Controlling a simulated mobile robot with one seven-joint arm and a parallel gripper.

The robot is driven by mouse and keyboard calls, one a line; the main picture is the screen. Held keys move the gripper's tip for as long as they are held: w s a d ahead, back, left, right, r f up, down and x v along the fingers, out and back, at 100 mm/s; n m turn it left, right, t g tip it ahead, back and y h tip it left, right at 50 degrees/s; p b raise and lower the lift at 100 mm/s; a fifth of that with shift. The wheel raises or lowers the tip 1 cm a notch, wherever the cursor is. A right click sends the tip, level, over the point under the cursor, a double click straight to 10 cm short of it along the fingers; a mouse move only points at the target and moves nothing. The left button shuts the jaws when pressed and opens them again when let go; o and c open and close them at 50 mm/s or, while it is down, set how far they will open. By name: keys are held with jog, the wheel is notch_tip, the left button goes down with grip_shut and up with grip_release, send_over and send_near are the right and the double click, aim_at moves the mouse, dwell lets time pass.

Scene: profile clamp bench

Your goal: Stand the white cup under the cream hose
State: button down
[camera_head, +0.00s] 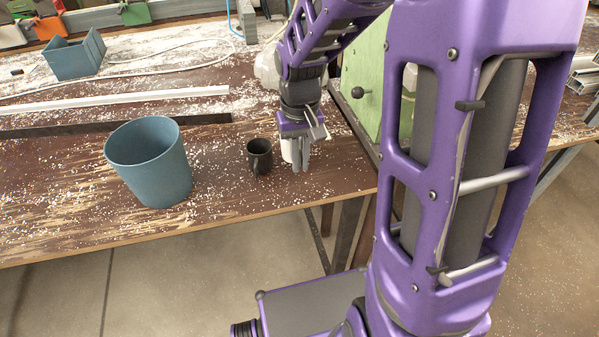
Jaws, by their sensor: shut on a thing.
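My gripper (301,168) points down low over the front part of the bench and is shut on the white cup (286,151). The cup shows only as a white strip at the left of the fingers; the rest is hidden behind them. I cannot tell whether its base touches the bench. A thin pale line (140,62), perhaps the cream hose, lies in a loop across the back left of the bench. No hose end shows clearly above the bench.
A dark mug (259,156) stands close left of my gripper. A blue-grey bucket (150,162) stands further left. A white profile (120,100) lies behind them. A green panel (362,75) with a black knob stands right of my gripper. Pale chips litter the bench (60,215).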

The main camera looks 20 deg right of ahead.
aim_at(300, 184)
jog(key=shift+f+b, duration=0.35)
jog(key=shift+f, duration=1.4)
jog(key=shift+f, duration=0.15)
jog(key=shift+f, duration=0.15)
jog(key=c, duration=1)
grip_release()
jog(key=shift+o, duration=0.2)
notch_tip(300, 184, up, 13)
jog(key=shift+f+p, duration=0.2)
jog(key=shift+p, duration=1)
